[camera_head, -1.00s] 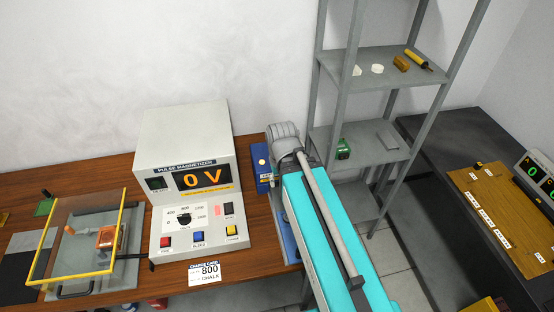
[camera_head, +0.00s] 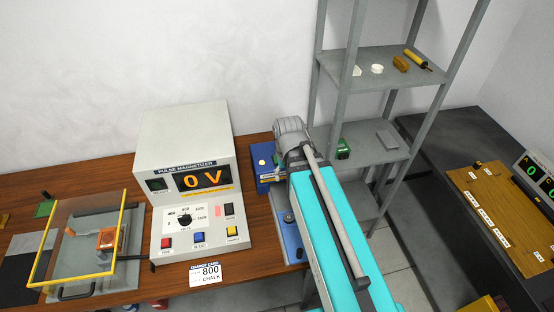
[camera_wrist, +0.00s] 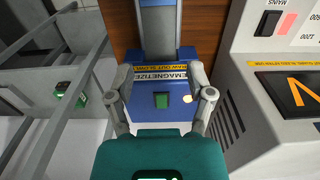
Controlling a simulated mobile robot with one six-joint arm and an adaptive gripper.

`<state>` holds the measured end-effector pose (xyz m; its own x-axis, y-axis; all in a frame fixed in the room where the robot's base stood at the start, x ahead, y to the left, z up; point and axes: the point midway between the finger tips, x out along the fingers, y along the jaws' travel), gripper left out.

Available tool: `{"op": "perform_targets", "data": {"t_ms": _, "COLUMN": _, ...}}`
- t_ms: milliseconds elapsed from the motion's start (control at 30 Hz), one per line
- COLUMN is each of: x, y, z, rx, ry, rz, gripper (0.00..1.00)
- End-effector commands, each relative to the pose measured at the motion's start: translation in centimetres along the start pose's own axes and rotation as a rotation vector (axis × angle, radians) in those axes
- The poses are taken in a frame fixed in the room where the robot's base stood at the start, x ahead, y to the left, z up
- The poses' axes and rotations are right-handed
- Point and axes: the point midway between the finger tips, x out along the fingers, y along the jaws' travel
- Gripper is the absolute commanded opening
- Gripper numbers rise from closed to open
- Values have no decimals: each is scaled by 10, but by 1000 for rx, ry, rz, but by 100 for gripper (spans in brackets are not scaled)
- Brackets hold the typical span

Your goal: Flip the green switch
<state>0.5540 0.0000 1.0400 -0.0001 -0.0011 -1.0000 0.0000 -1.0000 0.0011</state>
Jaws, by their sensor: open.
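A blue box with a yellow-edged label (camera_wrist: 167,75) lies ahead of my gripper in the wrist view. A green switch (camera_wrist: 162,100) sits on its face, with a pale round lamp (camera_wrist: 187,99) beside it. My gripper (camera_wrist: 161,80) is open and empty, its fingers spread to either side of the label and switch. I cannot tell if a finger touches the box. In the head view the blue box (camera_head: 262,162) stands between the magnetizer and my arm; its green switch is not visible there, and my gripper is mostly hidden behind my wrist.
The pulse magnetizer (camera_head: 187,140), reading 0 V, stands close beside the blue box. A grey shelf rack (camera_head: 365,65) rises on the other side, with a small green object (camera_head: 343,149) on it. A yellow-framed clear guard (camera_head: 80,240) is at the left.

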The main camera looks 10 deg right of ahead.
Motion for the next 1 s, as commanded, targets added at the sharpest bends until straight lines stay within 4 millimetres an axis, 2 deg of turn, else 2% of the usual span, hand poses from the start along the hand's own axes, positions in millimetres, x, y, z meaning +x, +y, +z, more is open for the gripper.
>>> {"op": "perform_targets", "data": {"t_ms": 33, "x": -8, "y": 0, "z": -15, "rx": 0, "ry": 0, "rz": 0, "gripper": 69}}
{"op": "perform_targets", "data": {"t_ms": 300, "x": -38, "y": 4, "z": -90, "rx": 5, "ry": 0, "rz": -1, "gripper": 69}}
{"op": "perform_targets", "data": {"t_ms": 500, "x": -53, "y": 5, "z": -131, "rx": 5, "ry": 0, "rz": -1, "gripper": 69}}
{"op": "perform_targets", "data": {"t_ms": 633, "x": -55, "y": 4, "z": -141, "rx": 4, "ry": 0, "rz": -1, "gripper": 69}}
{"op": "perform_targets", "data": {"t_ms": 1000, "x": -54, "y": 3, "z": -140, "rx": 3, "ry": 1, "rz": -1, "gripper": 69}}
